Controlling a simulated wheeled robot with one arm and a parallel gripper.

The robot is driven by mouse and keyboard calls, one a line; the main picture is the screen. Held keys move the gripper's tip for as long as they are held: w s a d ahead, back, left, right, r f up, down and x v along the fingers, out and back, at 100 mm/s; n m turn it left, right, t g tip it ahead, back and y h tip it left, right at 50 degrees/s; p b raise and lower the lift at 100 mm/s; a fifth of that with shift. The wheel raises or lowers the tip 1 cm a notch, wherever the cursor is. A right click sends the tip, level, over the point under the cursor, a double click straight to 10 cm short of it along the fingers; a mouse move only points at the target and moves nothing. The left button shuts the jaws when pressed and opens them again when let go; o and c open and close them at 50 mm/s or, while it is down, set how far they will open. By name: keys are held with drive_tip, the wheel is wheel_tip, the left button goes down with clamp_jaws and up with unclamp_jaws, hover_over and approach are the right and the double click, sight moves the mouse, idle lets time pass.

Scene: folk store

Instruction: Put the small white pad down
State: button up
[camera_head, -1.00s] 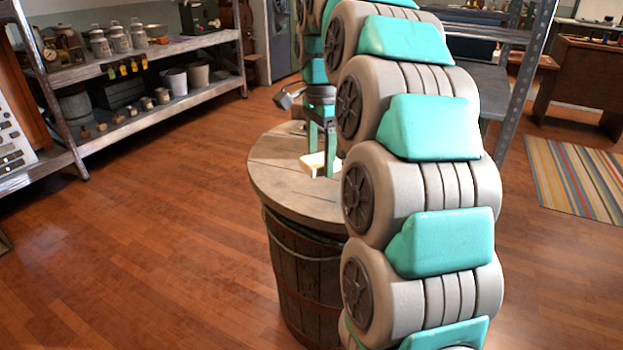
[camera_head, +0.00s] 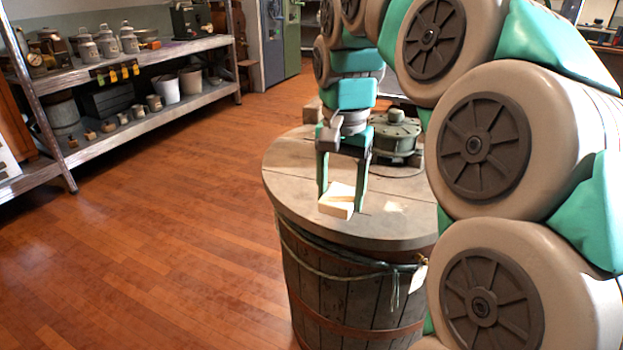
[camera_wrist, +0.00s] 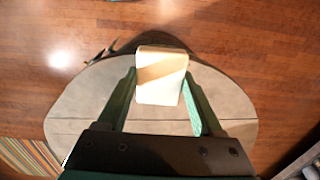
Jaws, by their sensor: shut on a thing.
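The small white pad (camera_head: 338,200) is a cream-white block between the two fingers of my gripper (camera_head: 341,196). In the wrist view the pad (camera_wrist: 161,77) sits between the green fingertips of my gripper (camera_wrist: 160,92), with a shadow band across it. The gripper is shut on the pad and points down over the round wooden top of a barrel (camera_head: 290,165). The pad is near the front part of that top. I cannot tell whether its underside touches the wood.
A green-grey round metal device (camera_head: 396,135) stands on the barrel top behind and right of the gripper. A tag (camera_head: 418,278) hangs at the barrel's right side. Shelves (camera_head: 150,62) with pots and canisters stand at the left. The wooden floor (camera_head: 165,250) between is clear.

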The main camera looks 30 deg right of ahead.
drive_tip(key=p, duration=0.2)
hover_over(315, 188)
drive_tip(key=shift+f, duration=2.45)
drive_tip(key=shift+f, duration=0.1)
drive_tip(key=shift+f, duration=0.15)
drive_tip(key=o, duration=1.1)
drive_tip(key=shift+c, duration=0.2)
drive_tip(key=o, duration=0.4)
